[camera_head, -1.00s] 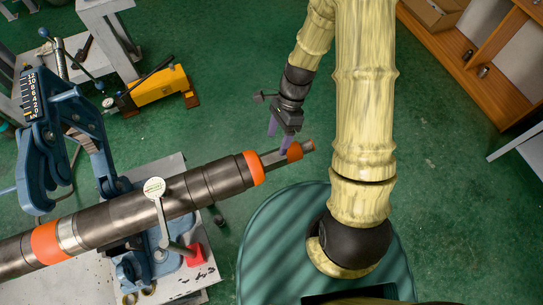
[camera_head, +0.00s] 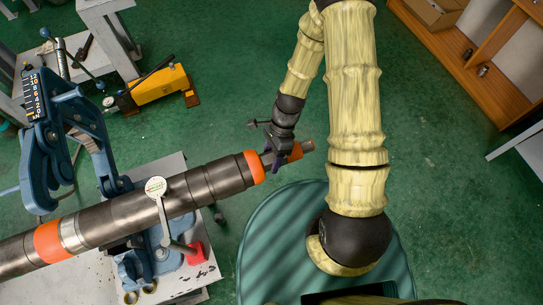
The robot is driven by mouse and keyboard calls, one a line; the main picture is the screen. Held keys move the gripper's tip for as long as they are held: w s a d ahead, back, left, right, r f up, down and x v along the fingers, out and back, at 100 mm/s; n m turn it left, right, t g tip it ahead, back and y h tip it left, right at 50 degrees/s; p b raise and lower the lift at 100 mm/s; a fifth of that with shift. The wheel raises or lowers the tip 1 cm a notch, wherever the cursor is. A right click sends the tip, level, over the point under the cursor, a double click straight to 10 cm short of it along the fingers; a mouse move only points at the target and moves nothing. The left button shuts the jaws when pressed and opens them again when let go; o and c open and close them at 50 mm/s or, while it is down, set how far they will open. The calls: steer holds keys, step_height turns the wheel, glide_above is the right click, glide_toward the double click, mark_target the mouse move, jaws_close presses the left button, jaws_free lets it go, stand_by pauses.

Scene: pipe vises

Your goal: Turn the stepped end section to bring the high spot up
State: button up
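A long dark steel pipe (camera_head: 135,210) with orange bands lies in a blue pipe vise (camera_head: 150,262), sloping up to the right. Its narrow stepped end section (camera_head: 297,151) sticks out past the orange band (camera_head: 255,167) and has an orange patch near its tip. A round white dial gauge (camera_head: 155,187) on a grey arm stands over the pipe; its reading is too small to make out. My gripper (camera_head: 272,160) is at the stepped end section, its purple fingers across the narrow part just right of the orange band. Whether the fingers press on it is hidden.
A blue frame with a number scale (camera_head: 33,95) rises at the left. A red block (camera_head: 196,253) is beside the vise on the grey bench (camera_head: 200,275). A yellow tool (camera_head: 155,90) stands behind on the green floor, which is clear around the pipe's end.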

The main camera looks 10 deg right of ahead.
steer(key=c, duration=0.6)
steer(key=shift+o, duration=0.2)
